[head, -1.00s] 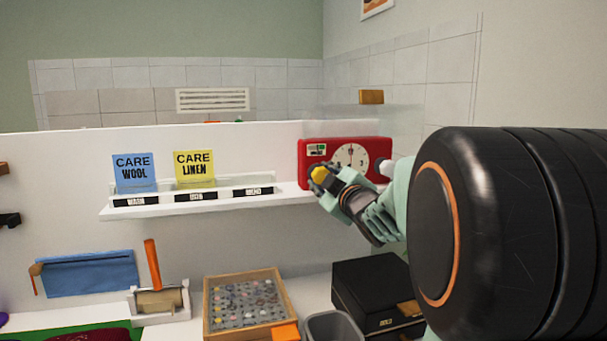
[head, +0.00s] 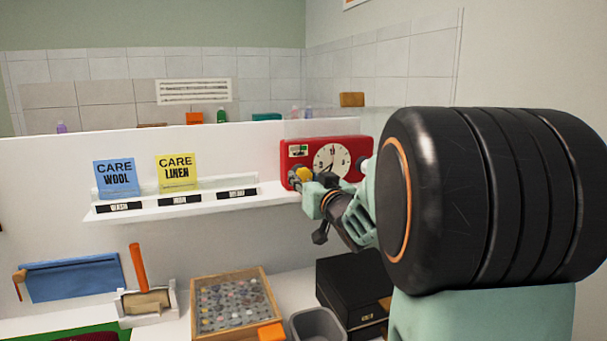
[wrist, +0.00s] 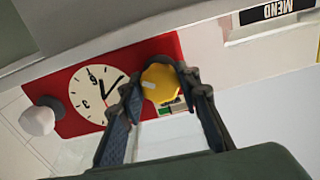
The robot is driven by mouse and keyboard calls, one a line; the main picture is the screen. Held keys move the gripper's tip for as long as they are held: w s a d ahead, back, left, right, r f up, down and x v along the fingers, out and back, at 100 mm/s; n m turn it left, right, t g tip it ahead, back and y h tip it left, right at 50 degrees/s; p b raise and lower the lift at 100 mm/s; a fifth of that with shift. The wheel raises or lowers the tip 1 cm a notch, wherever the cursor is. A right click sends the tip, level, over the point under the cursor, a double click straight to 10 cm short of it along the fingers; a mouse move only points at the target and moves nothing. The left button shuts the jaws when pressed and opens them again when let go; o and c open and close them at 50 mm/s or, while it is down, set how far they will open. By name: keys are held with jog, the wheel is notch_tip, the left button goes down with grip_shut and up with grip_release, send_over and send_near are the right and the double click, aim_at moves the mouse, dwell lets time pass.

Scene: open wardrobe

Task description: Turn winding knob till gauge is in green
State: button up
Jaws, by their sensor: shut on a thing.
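A red timer box (head: 349,151) with a white clock dial (head: 331,161) stands at the right end of the white shelf. Its yellow winding knob (head: 303,174) is on the left of its front, below a small gauge (head: 298,150) with a green part. In the wrist view the knob (wrist: 160,85) sits between both fingers of my gripper (wrist: 161,80), which is shut on it. A pale mark shows on the knob's face. The gauge (wrist: 174,107) is partly hidden there behind the knob and a finger. The gauge's pointer is too small to read.
A white knob (wrist: 38,121) sticks out of the box's side. Blue (head: 117,178) and yellow (head: 178,172) care cards stand on the shelf to the left. Below are a button tray (head: 235,306), a grey bin (head: 318,325) and a black box (head: 352,287).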

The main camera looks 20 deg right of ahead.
jog(key=m, duration=0.1)
jog(key=m+p, duration=0.1)
jog(key=m, duration=0.1)
jog(key=m+p, duration=0.1)
jog(key=m, duration=0.1)
jog(key=shift+r, duration=0.25)
jog(key=shift+m, duration=0.3)
jog(key=o, duration=1.2)
jog(key=shift+f, duration=0.15)
jog(key=s, duration=0.7)
jog(key=shift+s, duration=0.25)
